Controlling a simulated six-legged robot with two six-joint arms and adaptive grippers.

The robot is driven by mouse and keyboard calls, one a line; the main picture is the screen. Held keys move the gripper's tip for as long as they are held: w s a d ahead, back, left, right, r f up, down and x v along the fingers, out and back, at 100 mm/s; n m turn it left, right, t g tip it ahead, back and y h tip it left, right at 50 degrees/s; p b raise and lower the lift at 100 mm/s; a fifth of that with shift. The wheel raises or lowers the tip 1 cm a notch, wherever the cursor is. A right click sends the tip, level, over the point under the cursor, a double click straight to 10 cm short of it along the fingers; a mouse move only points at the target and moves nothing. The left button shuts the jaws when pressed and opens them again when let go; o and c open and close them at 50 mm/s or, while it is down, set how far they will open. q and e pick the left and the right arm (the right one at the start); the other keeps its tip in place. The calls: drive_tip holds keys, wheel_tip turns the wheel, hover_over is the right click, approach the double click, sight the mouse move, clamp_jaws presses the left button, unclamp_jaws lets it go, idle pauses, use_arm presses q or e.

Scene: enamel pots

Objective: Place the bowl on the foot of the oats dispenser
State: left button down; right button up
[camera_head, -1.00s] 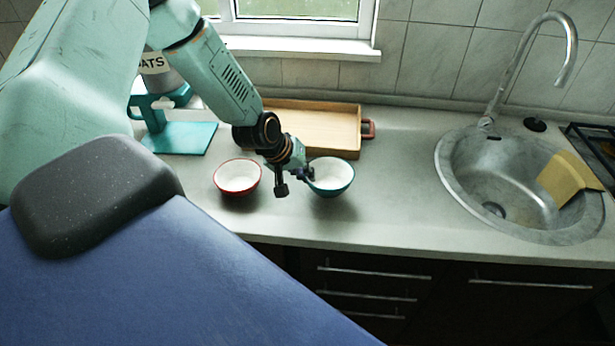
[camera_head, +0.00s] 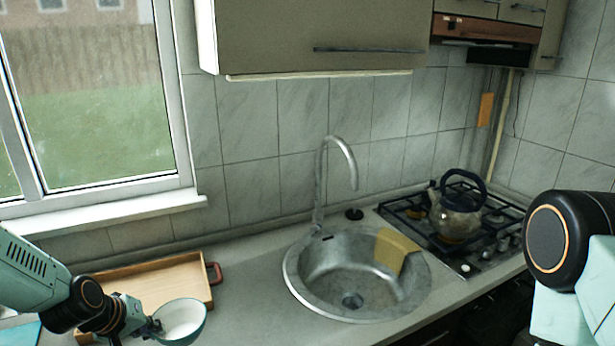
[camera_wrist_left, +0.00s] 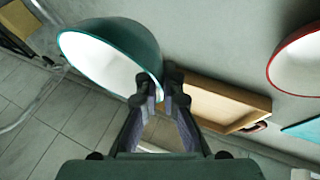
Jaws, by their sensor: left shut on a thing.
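A teal bowl with a white inside (camera_head: 184,322) is at the bottom left of the head view, in front of the wooden tray. My left gripper (camera_head: 155,329) is shut on its rim. In the left wrist view the fingertips (camera_wrist_left: 160,90) pinch the edge of the same teal bowl (camera_wrist_left: 135,42). I cannot tell whether the bowl is clear of the counter. A teal plate, likely the dispenser's foot, shows partly at the lower left edge (camera_head: 20,334) and at the right edge of the wrist view (camera_wrist_left: 303,128). The rest of the dispenser is out of view. My right gripper is out of view.
A wooden tray (camera_head: 150,284) with a red handle lies behind the bowl. A red-rimmed bowl (camera_wrist_left: 300,62) shows in the wrist view. A round sink (camera_head: 340,262) with a yellow cloth is to the right, then a stove with a kettle (camera_head: 456,213). Counter between tray and sink is clear.

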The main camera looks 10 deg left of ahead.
use_arm(q)
drive_tip(key=shift+m, duration=0.3)
drive_tip(key=s+d, duration=0.2)
drive_tip(key=d, duration=0.1)
drive_tip(key=shift+s+d+f, duration=0.15)
drive_tip(key=shift+d+f, duration=0.05)
drive_tip(key=shift+f, duration=0.15)
drive_tip(key=s+d+f+m+g+h+b, duration=0.1)
drive_tip(key=s+d+f+m+h+b, duration=0.1)
drive_tip(key=s+d+f+b, duration=0.3)
drive_tip(key=s+d+f+m+g+h+b, duration=0.1)
drive_tip(key=s+d+f+m+b, duration=0.3)
drive_tip(key=d+f+b, duration=0.3)
drive_tip(key=d+m+b, duration=0.1)
drive_tip(key=d+b, duration=0.3)
drive_tip(key=b, duration=0.5)
drive_tip(key=shift+s+d+f+m+h+b, duration=0.15)
drive_tip(key=shift+s+d+m+h+b, duration=0.15)
drive_tip(key=shift+s+h+b, duration=0.1)
